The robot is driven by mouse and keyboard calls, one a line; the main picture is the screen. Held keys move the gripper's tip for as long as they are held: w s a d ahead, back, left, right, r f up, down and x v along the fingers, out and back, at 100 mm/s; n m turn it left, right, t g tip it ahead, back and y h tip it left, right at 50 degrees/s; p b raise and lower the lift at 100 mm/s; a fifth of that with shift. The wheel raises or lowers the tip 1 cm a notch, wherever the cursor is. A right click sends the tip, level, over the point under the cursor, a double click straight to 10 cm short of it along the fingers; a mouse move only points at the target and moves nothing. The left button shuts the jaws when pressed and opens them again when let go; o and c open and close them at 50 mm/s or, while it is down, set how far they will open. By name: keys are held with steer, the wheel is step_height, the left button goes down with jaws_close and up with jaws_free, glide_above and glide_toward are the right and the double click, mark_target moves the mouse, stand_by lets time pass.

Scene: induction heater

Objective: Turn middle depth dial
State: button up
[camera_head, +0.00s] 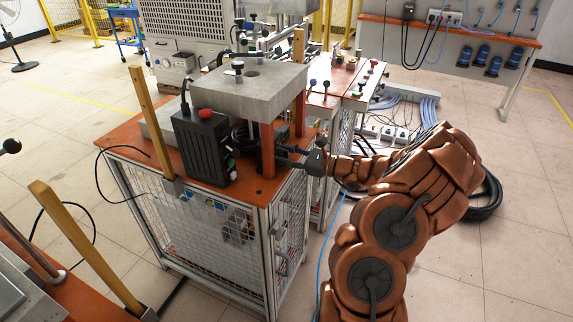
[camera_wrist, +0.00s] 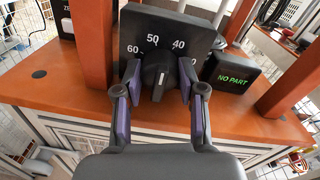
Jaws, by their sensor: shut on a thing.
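A black dial (camera_wrist: 158,72) sits on a dark plate (camera_wrist: 131,31) with white numbers 60, 50 and 40, and another number partly hidden on the right. A pale mark shows on the dial's front face. My gripper (camera_wrist: 160,80) has one purple-padded finger on each side of the dial, closed on it. In the head view my gripper (camera_head: 288,155) reaches in from the right, between the orange posts under a grey metal block. The dial is hidden there.
A small black display reading "NO PART" (camera_wrist: 231,80) stands right of the dial. Orange posts (camera_wrist: 93,40) flank the space. A black box with a red button (camera_head: 205,116) stands left on the orange tabletop (camera_head: 249,188).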

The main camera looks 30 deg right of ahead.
steer(key=n+b, duration=0.2)
steer(key=b, duration=0.1)
steer(key=n+b, duration=0.1)
steer(key=n, duration=0.1)
steer(key=shift+f+b, duration=0.25)
steer(key=shift+b, duration=0.15)
steer(key=shift+r+n+b, duration=0.2)
steer(key=shift+n+b, duration=0.6)
steer(key=shift+b, duration=0.1)
steer(key=o, duration=1.1)
steer(key=shift+o, duration=0.2)
